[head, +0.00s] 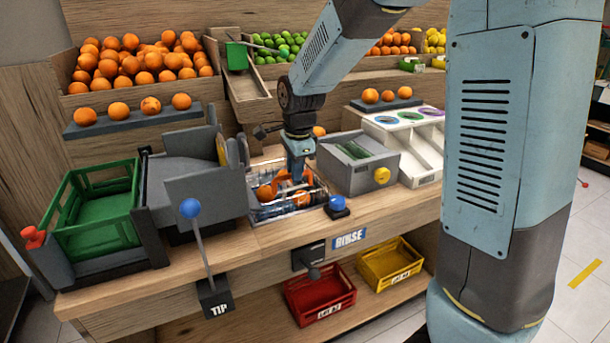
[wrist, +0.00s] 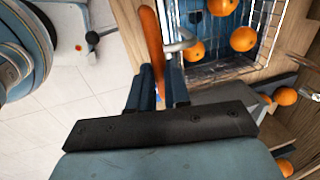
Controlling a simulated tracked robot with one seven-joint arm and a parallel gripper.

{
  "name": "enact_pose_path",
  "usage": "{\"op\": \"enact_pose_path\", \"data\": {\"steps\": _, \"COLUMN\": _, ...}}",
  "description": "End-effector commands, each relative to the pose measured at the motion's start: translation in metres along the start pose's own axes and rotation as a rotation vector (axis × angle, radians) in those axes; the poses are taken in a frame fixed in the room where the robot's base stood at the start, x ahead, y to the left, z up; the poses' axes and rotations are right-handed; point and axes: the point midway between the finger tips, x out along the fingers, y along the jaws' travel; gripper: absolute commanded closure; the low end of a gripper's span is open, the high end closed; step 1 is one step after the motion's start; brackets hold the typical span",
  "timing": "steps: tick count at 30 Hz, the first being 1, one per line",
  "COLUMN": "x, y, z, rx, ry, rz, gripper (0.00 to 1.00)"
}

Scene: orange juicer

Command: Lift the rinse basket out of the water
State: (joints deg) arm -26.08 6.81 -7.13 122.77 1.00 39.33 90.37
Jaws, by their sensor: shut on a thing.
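The rinse basket (head: 262,207) is a wire basket holding several oranges, in the middle of the wooden counter. My gripper (head: 298,176) points down over it and is shut on its orange handle (head: 280,181). In the wrist view my gripper (wrist: 158,84) is closed around the orange handle (wrist: 150,38), and the wire basket (wrist: 215,72) with oranges shows at the upper right. A blue area lies under the wires. I cannot tell whether the basket's bottom is clear of the water.
A grey box with a yellow knob (head: 381,176) stands close right of the basket. A grey tipping unit (head: 200,187) and green crate (head: 134,238) are at left. A blue-knobbed lever (head: 204,243) and a blue button (head: 337,202) are at the front edge.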

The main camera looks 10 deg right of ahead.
Motion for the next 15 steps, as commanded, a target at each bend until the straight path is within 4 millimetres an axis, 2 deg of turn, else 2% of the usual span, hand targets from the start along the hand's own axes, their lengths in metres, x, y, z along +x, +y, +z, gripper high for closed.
{"op": "enact_pose_path", "data": {"steps": 2, "x": -0.0051, "y": -0.0035, "z": 0.0058, "rx": -0.009, "ry": -0.004, "rz": -0.01, "gripper": 1.0}}
{"op": "enact_pose_path", "data": {"steps": 11, "x": -0.007, "y": -0.0037, "z": 0.0055, "rx": -0.01, "ry": -0.004, "rz": -0.012, "gripper": 1.0}}
{"op": "enact_pose_path", "data": {"steps": 12, "x": -0.007, "y": -0.0037, "z": 0.0054, "rx": -0.01, "ry": -0.004, "rz": -0.012, "gripper": 0.8}}
{"op": "enact_pose_path", "data": {"steps": 15, "x": -0.0063, "y": -0.0029, "z": 0.005, "rx": -0.01, "ry": -0.003, "rz": -0.01, "gripper": 0.71}}
